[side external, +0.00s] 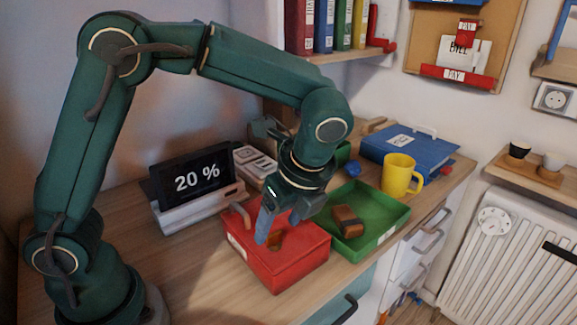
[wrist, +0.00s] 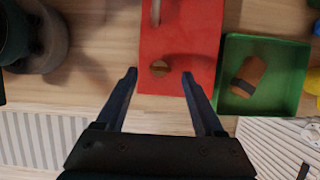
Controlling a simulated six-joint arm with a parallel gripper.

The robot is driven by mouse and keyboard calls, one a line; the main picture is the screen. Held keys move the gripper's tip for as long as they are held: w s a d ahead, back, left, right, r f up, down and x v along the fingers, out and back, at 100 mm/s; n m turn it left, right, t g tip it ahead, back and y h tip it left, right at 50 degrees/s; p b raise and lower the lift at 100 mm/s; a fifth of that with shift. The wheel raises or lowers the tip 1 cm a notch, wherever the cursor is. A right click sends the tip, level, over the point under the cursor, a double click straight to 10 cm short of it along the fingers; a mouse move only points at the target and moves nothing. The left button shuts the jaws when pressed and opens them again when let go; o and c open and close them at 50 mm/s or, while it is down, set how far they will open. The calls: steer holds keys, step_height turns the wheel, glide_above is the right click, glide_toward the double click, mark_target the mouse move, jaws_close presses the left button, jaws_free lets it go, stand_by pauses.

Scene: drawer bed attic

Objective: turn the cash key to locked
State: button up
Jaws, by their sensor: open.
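The red cash box (side external: 283,268) stands on the wooden desk, left of the green tray. Its brown cash key (side external: 276,240) sits on the lid, partly hidden by my gripper's finger in the side view. My gripper (side external: 281,228) is open and points down over the box. In the wrist view its fingertips (wrist: 159,73) are apart on either side of the key, with visible gaps. I cannot tell their exact height.
The green tray (side external: 384,239) holds a brown wallet-like item (side external: 347,221). A yellow mug (side external: 398,174) and blue binder (side external: 407,150) stand behind it. A display reading 20 % (side external: 194,180) stands left of the box. The desk's front edge is close.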

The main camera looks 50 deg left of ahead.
mark_target(270, 241)
steer(key=shift+x, duration=1.4)
jaws_close()
